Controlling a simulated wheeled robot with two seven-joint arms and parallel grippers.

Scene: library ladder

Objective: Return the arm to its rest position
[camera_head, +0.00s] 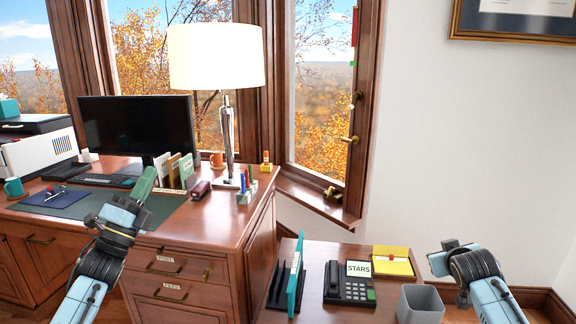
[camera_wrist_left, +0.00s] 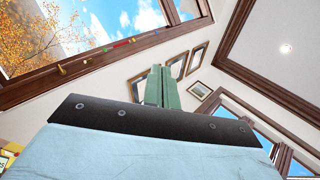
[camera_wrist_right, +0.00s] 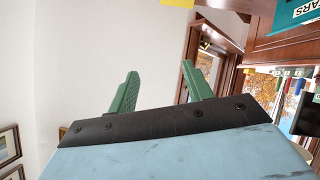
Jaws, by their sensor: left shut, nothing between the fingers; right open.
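My left gripper (camera_head: 146,182) is raised in front of the desk, its green fingers pointing up and to the right. Its fingers are pressed together and empty, as the left wrist view (camera_wrist_left: 161,86) shows. My right arm comes in at the lower right of the head view, to the right of the grey bin; its fingers are hidden there. In the right wrist view, the right gripper (camera_wrist_right: 158,88) has its two green fingers well apart with nothing between them.
The wooden desk (camera_head: 225,215) holds a lamp (camera_head: 217,58), monitor (camera_head: 138,125) and small items. A lower side table carries a black phone (camera_head: 349,285), yellow notes (camera_head: 393,262) and a teal binder (camera_head: 295,277). A grey bin (camera_head: 420,305) stands near my right arm. The white wall (camera_head: 470,140) is bare below a frame.

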